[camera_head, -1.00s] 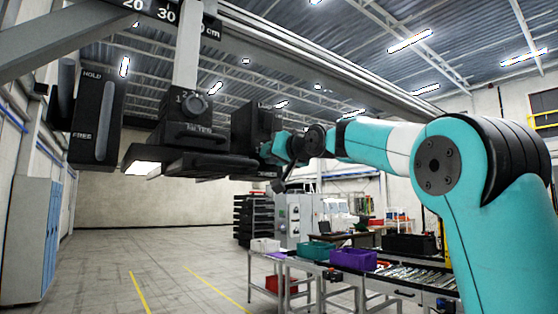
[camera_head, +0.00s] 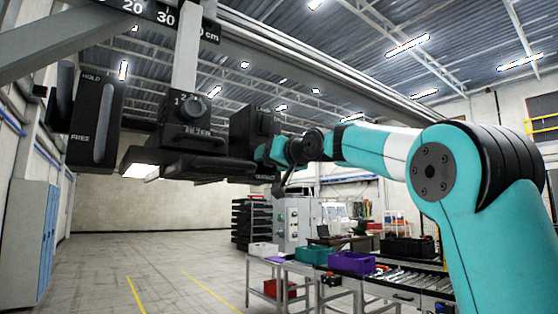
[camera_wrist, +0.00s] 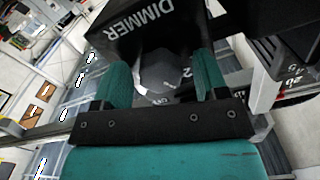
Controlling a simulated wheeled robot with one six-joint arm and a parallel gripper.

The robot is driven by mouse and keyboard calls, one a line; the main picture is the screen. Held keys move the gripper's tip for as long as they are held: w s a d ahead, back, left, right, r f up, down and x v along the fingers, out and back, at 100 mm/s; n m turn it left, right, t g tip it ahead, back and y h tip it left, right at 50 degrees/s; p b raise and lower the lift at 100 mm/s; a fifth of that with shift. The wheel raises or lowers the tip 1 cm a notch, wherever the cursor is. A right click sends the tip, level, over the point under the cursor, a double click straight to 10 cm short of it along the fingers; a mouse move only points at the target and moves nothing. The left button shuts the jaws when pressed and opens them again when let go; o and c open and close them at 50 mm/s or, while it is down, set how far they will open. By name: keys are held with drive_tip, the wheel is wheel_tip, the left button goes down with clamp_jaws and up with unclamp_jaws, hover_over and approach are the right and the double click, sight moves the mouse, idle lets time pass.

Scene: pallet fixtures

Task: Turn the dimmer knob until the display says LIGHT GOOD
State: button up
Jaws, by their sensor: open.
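The black dimmer box (camera_wrist: 130,32) is marked DIMMER, and its lettering appears tilted in the wrist view. A grey rounded dimmer knob (camera_wrist: 158,76) stands out from it. My gripper (camera_wrist: 160,72) is open, with one teal finger on each side of the knob. I cannot tell whether either finger touches it. In the head view my gripper (camera_head: 262,153) is at the right-hand black box (camera_head: 250,122), and the knob is hidden there. I cannot read a light display in either view.
Left of my gripper hang a black box with a numbered dial (camera_head: 195,108), a wide black lamp housing (camera_head: 165,158) and a HOLD/FREE lever panel (camera_head: 97,115). An overhead beam (camera_head: 310,70) runs above my arm. The floor (camera_head: 150,260) below is open; a table with bins stands right.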

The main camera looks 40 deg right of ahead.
drive_tip(key=s+b, duration=0.6)
drive_tip(key=s, duration=1.1)
drive_tip(key=shift+s+d, duration=0.25)
drive_tip(key=shift+d, duration=0.05)
drive_tip(key=a+f+n+g+y, duration=0.1)
drive_tip(key=a+f+g+y, duration=0.15)
drive_tip(key=a+f, duration=0.5)
drive_tip(key=a+f+n+g+y, duration=0.15)
drive_tip(key=a+f+g, duration=0.25)
drive_tip(key=f, duration=0.7)
drive_tip(key=a+f+n+g+y, duration=0.1)
drive_tip(key=a+f+n+g, duration=0.15)
drive_tip(key=a+f, duration=0.5)
drive_tip(key=s+a+f+n+g, duration=0.2)
drive_tip(key=s+a+f+g, duration=0.1)
drive_tip(key=s+f, duration=0.6)
drive_tip(key=s+a+f+n+g+h, duration=0.1)
drive_tip(key=s+a+f+n+g, duration=0.1)
drive_tip(key=s+f+g, duration=0.4)
drive_tip(key=s+a+f, duration=0.1)
drive_tip(key=s+f, duration=0.3)
drive_tip(key=f, duration=0.3)
drive_tip(key=shift+a+n, duration=0.35)
drive_tip(key=shift+n, duration=0.05)
